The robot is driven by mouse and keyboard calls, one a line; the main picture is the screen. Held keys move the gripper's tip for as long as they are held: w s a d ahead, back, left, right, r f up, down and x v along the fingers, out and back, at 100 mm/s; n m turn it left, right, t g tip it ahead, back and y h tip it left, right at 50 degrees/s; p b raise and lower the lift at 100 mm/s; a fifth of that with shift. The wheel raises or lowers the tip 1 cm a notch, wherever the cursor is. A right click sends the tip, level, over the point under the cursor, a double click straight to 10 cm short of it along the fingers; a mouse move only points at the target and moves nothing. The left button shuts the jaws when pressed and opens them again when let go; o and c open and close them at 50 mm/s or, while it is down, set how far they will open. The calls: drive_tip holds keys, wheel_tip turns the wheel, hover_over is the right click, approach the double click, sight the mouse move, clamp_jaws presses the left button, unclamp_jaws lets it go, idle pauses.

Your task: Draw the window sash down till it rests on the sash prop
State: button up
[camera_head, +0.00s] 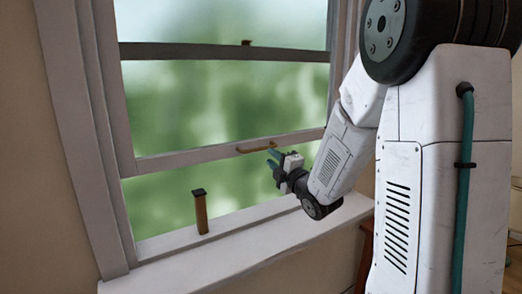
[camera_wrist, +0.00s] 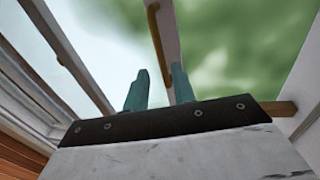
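The window sash (camera_head: 185,158) is raised, with its bottom rail well above the sill. A curved wooden handle (camera_head: 257,146) is fixed on that rail. The sash prop (camera_head: 201,213), a short wooden post with a black cap, stands upright on the sill, left of my gripper, with a clear gap below the rail. My gripper (camera_head: 273,156) is open just right of and below the handle. In the wrist view its teal fingers (camera_wrist: 158,80) are apart, with the lower end of the handle (camera_wrist: 157,38) appearing between them. Contact cannot be told. Part of the prop (camera_wrist: 281,107) shows at right.
The white sill (camera_head: 240,232) runs below the window. A second rail (camera_head: 215,52) with a small dark catch (camera_head: 246,43) crosses higher up. The window frame (camera_head: 75,120) stands at left. Wooden furniture (camera_head: 366,245) is partly hidden behind my arm.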

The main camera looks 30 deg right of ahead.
sight(262, 149)
drive_tip(key=w, duration=0.2)
drive_tip(key=w+r, duration=0.1)
drive_tip(key=w, duration=0.4)
drive_tip(key=shift+w+r, duration=0.15)
